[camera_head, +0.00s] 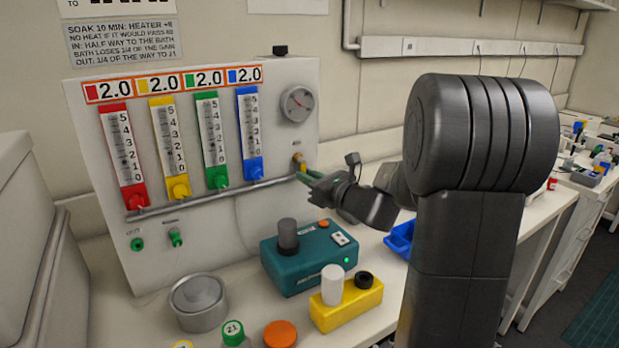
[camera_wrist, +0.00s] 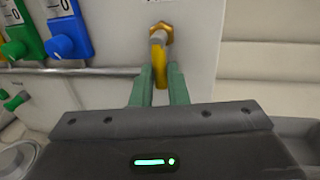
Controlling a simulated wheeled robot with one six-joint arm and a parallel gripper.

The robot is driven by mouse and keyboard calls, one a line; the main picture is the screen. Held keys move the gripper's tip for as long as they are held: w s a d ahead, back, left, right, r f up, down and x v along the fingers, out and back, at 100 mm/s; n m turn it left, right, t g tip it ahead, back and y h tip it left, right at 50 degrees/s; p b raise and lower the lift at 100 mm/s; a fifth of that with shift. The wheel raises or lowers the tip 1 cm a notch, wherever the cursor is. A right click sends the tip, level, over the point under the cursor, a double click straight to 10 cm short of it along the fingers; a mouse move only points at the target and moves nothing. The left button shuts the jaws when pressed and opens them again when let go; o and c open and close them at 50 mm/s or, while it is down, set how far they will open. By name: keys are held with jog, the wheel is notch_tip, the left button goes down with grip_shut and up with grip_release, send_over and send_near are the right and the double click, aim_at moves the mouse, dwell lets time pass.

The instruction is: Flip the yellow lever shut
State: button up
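The yellow lever (camera_wrist: 159,62) hangs from a brass fitting (camera_wrist: 161,34) on the front of the panel, pointing roughly down. In the head view, the brass and yellow fitting (camera_head: 298,160) shows at the panel's right side, with the lever mostly hidden by my fingers. My gripper (camera_wrist: 159,80) has its green fingers on either side of the lever. The lever fills the narrow gap between them, and they look closed on it. In the head view, my gripper (camera_head: 304,174) reaches the panel from the right.
The panel (camera_head: 283,135) carries several coloured flow tubes and a round gauge (camera_head: 297,104). A metal rail (camera_head: 215,194) runs below the tubes. On the bench below stand a teal device (camera_head: 285,270), a yellow block (camera_head: 345,312), a metal pot (camera_head: 199,303) and a blue tray (camera_head: 400,240).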

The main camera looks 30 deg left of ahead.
grip_shut()
jog(key=shift+w+d+r+n+t+h+b, duration=0.2)
jog(key=shift+w+r+n+t+h+b, duration=0.3)
jog(key=shift+n+b, duration=1.65)
jog(key=shift+w+d+r+n+t+h+b, duration=0.3)
jog(key=shift+r+n+h+b, duration=0.7)
jog(key=shift+n, duration=2.05)
jog(key=shift+w+d+r+n+t+h+b, duration=0.25)
jog(key=shift+w+n+b, duration=0.2)
jog(key=shift+n+b, duration=1.85)
jog(key=shift+a+r+n+p, duration=0.1)
jog(key=shift+n+p, duration=0.25)
jog(key=shift+n, duration=0.05)
jog(key=o, duration=0.5)
grip_release()
jog(key=shift+o, duration=0.2)
